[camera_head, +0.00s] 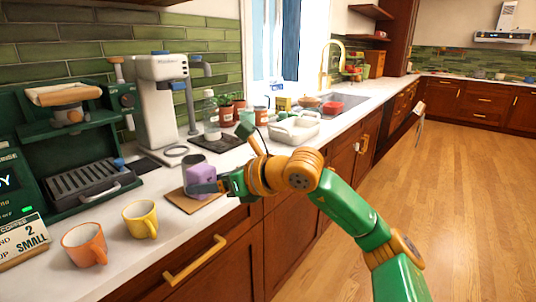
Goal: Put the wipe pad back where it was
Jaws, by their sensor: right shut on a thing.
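A purple block that looks like the wipe pad (201,174) is at the counter's front edge, left of the picture's middle. My right gripper (207,187) reaches it from the right and is shut on it. A dark finger lies across the pad's lower part and hides some of it. The pad is over a flat brown board (181,202); I cannot tell whether it touches the board. My left gripper is not in view.
An orange mug (82,246) and a yellow mug (140,219) stand on the counter at front left. A green coffee machine (60,150) and a white grinder (158,90) stand behind. A white dish rack (294,130) is further right. The floor at right is clear.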

